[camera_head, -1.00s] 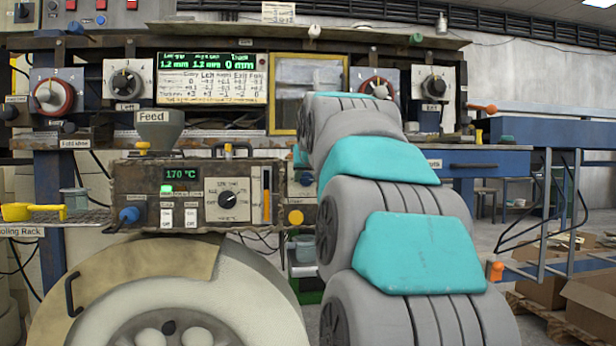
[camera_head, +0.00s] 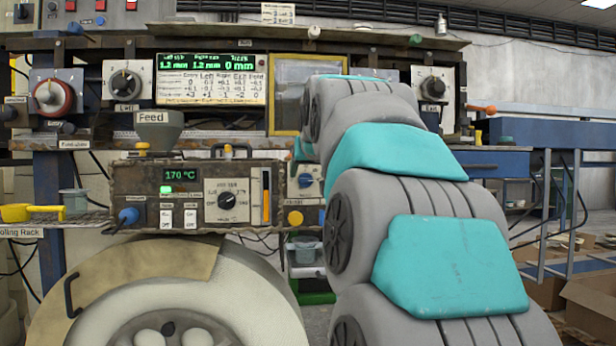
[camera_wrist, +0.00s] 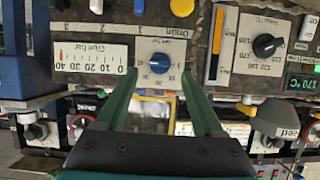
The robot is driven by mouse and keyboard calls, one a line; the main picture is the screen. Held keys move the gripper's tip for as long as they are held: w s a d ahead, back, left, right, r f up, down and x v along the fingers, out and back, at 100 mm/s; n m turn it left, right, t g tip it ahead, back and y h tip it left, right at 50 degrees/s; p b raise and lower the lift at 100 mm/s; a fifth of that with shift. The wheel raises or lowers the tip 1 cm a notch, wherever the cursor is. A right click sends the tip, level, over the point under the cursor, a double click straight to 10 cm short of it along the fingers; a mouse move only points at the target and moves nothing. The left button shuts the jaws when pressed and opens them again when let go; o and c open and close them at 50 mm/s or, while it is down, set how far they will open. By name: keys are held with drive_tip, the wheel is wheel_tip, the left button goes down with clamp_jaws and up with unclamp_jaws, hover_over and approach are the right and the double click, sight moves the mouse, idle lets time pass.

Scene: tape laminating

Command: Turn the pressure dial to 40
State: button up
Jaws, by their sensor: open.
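A blue dial (camera_wrist: 159,63) on a white plate shows in the wrist view, which is upside down. Beside it is a white gauge (camera_wrist: 92,66) marked "Glue bar", with a scale from 0 to 40. A small red mark sits near its 40 end. My gripper (camera_wrist: 159,75) is open, with one green finger on each side of the blue dial. I cannot tell whether the fingers touch it. In the head view the blue dial (camera_head: 305,181) is partly visible beside my arm, and my gripper is hidden behind the arm.
A control box (camera_head: 130,180) with a 170 °C display and a black dial (camera_head: 227,200) stands left of the blue dial. A yellow button (camera_head: 295,218) is just below. A large pale roll (camera_head: 170,300) fills the lower left.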

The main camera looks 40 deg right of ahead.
drive_tip(key=v, duration=0.4)
drive_tip(key=shift+f, duration=0.1)
idle(0.3)
drive_tip(key=s+a+f+n+g+y+p, duration=0.1)
drive_tip(key=s+a+f+g+y, duration=0.1)
drive_tip(key=a+f, duration=0.6)
drive_tip(key=s+a+f+n+g+y+p, duration=0.15)
drive_tip(key=a+f, duration=0.35)
drive_tip(key=f, duration=0.6)
drive_tip(key=s+a+f+n+g+y, duration=0.1)
drive_tip(key=a+f+n+g+y, duration=0.15)
drive_tip(key=a+f, duration=0.55)
drive_tip(key=s+a+f+g+p, duration=0.1)
drive_tip(key=s+a+f+g, duration=0.2)
drive_tip(key=s+f, duration=0.7)
drive_tip(key=s+a+f+n+g+y+p, duration=0.1)
drive_tip(key=s+a+f+g, duration=0.3)
drive_tip(key=s+f, duration=0.5)
drive_tip(key=s+a, duration=0.1)
drive_tip(key=s, duration=0.3)
drive_tip(key=shift+f, duration=0.4)
drive_tip(key=shift+s, duration=0.1)
